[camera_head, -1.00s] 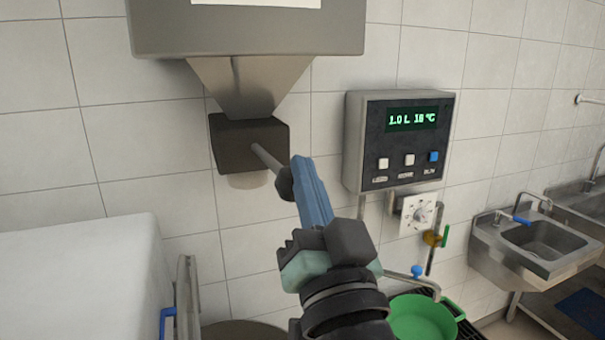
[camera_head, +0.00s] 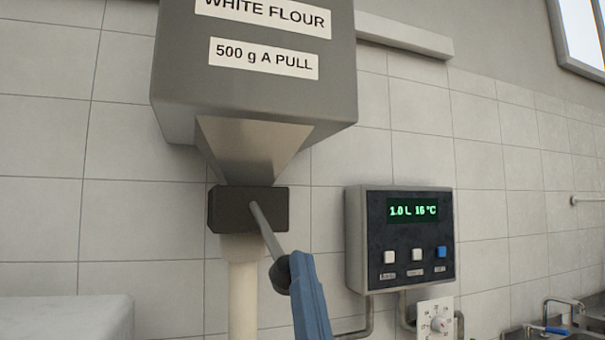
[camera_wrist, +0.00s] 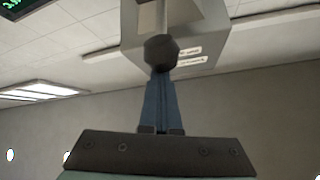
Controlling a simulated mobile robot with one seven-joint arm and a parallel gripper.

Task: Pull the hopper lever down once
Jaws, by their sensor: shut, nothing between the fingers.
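The grey hopper (camera_head: 255,75) hangs on the tiled wall, labelled "WHITE FLOUR" and "500 g A PULL". Under its metal cone is a dark block (camera_head: 225,210), from which the lever (camera_head: 265,226) slants down and toward me, ending in a dark knob (camera_head: 279,277). The knob also shows in the wrist view (camera_wrist: 160,50). My gripper (camera_head: 298,260) is shut and empty, its blue fingertips at the knob; I cannot tell if they touch it. The fingertips show in the wrist view (camera_wrist: 159,76) just below the knob.
A control box (camera_head: 410,240) reading "1.0 L 16 °C" is on the wall to the right, with a dial plate (camera_head: 435,318) below. A white surface (camera_head: 65,318) lies at lower left. A sink stands at far lower right.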

